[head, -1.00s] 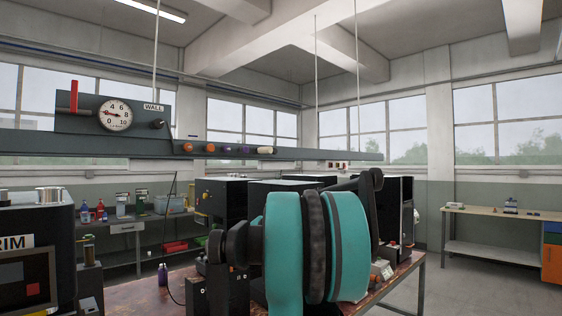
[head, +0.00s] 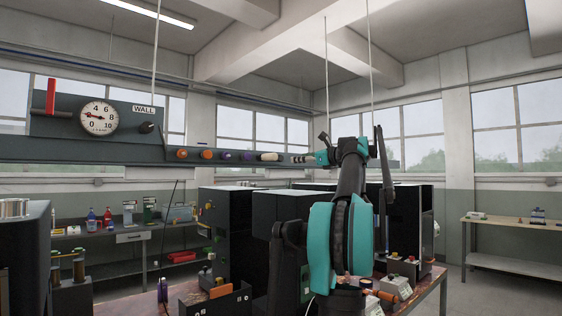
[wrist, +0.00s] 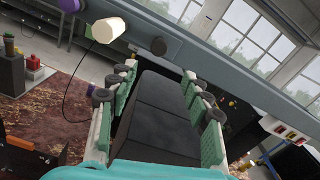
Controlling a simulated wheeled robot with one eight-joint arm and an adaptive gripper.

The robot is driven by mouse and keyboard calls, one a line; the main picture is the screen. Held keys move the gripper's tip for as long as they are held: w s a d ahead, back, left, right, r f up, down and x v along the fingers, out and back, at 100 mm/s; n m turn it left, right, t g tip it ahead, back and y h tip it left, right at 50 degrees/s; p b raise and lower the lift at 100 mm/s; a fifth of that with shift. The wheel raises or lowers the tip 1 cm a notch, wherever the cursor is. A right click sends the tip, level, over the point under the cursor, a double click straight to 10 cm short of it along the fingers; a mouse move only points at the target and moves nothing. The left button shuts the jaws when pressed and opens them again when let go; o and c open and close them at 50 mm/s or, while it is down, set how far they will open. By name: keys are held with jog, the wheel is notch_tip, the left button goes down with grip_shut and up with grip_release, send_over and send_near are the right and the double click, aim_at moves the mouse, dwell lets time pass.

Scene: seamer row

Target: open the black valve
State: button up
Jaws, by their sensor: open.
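My gripper is open and empty in the wrist view (wrist: 162,76), with green-padded fingers apart on either side; no contact with the knob shows. Another black knob (head: 147,127) sits under the WALL label on the gauge panel, far left of my gripper.
A cream knob (wrist: 108,30) is left of the dark knob, then a purple one (wrist: 69,5). Orange knobs (head: 206,154) sit farther left on the rail (head: 90,150). Black machine boxes (head: 228,230) stand on the bench below. A gauge (head: 98,117) and red lever (head: 50,97) are on the panel.

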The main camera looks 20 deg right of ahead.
aim_at(282, 159)
jog(key=x, duration=1.3)
jog(key=shift+w+a+f, duration=0.1)
jog(key=shift+w, duration=0.05)
jog(key=shift+c, duration=0.4)
grip_shut()
